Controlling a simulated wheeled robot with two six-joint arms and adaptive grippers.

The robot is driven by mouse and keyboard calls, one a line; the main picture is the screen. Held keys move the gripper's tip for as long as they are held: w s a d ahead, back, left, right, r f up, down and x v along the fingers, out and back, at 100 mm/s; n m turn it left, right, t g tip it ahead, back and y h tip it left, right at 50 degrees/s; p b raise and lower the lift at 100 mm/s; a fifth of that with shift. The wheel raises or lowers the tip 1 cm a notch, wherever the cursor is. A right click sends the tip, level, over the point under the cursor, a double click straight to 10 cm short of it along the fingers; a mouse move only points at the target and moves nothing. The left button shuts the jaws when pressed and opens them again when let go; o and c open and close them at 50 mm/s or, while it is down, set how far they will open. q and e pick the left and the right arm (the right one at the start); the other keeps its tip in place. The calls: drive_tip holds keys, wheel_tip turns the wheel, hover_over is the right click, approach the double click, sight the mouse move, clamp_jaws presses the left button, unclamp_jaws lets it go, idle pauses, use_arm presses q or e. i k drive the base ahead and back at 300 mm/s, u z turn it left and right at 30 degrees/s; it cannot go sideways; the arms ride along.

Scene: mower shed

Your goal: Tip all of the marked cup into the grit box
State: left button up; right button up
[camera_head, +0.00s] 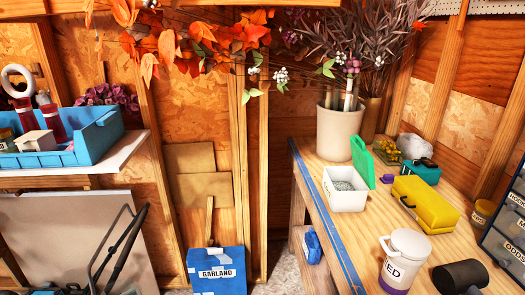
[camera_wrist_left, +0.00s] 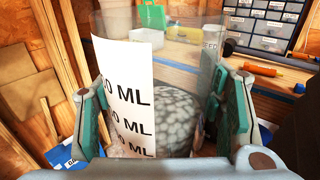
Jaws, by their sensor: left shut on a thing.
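My left gripper (camera_wrist_left: 163,115) is shut around a clear cup (camera_wrist_left: 122,90) in the left wrist view. The cup has a white label with black ML marks. Grey speckled grit (camera_wrist_left: 182,108) shows inside its lower part, and the label hides some of it. The cup and left gripper are outside the head view. A small white box (camera_head: 345,202) holding grey grit stands on the bench in the head view, with a green lid (camera_head: 362,160) raised at its back right. My right gripper is in neither view.
The wooden bench (camera_head: 325,235) also holds a yellow case (camera_head: 425,205), a white lidded jar (camera_head: 403,262), a dark cylinder (camera_head: 460,277) and a drawer unit (camera_head: 508,235). A tall plant pot (camera_head: 339,133) stands behind the box. The bench left of the jar is clear.

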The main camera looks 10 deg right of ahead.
sight(343, 188)
drive_tip(key=i, duration=1.7)
drive_tip(key=z, duration=2.15)
drive_tip(key=i, duration=0.25)
drive_tip(key=z, duration=0.25)
